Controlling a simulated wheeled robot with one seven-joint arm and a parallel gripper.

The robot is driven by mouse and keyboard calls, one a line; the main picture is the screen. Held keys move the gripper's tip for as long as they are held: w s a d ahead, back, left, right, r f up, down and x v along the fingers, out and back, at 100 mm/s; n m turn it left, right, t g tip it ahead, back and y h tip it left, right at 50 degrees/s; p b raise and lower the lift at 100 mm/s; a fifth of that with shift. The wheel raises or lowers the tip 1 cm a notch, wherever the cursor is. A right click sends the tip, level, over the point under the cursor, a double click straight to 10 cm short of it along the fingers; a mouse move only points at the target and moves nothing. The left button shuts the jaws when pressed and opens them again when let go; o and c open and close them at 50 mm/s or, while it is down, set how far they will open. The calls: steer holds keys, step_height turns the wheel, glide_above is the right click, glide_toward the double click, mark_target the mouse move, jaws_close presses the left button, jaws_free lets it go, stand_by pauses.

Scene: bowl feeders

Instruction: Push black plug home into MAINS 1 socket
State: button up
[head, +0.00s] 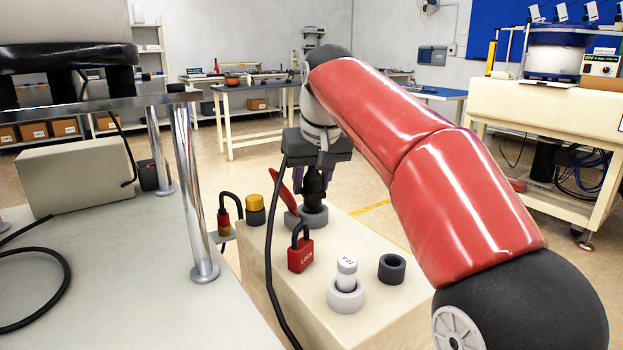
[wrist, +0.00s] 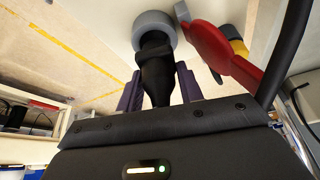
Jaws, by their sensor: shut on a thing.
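The black plug (head: 314,190) is upright, held by my gripper (head: 315,180) above the cream box. Its lower end meets a grey ring socket (head: 315,216) at the back of the box top. The wrist view shows the plug (wrist: 156,80) between the two purple fingers of my gripper (wrist: 158,85), its far end at the mouth of the grey socket (wrist: 147,19). How deep it sits is hidden. A red flap (wrist: 228,58) stands open beside the socket. No MAINS 1 label is readable.
On the box top (head: 362,323) are a red padlock (head: 301,253), a white plug in a pale ring (head: 346,294) and an empty dark ring (head: 392,268). A yellow-topped knob (head: 256,208) is left of the socket. A black cable hangs down the box's near side.

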mark_target(314, 170)
steer(key=shift+f+b, duration=0.8)
steer(key=shift+f, duration=0.4)
stand_by(0.4)
steer(key=o, duration=1.4)
steer(key=shift+r, duration=0.1)
steer(key=shift+a+p+v, duration=0.2)
steer(key=shift+p+v, duration=1.3)
steer(key=shift+v, duration=0.25)
steer(key=shift+w+p+v, duration=0.2)
steer(key=shift+p+v, duration=1.2)
steer(key=shift+v, duration=0.35)
steer(key=shift+d+r, duration=0.2)
steer(key=shift+r+p, duration=0.4)
steer(key=shift+r, duration=1.5)
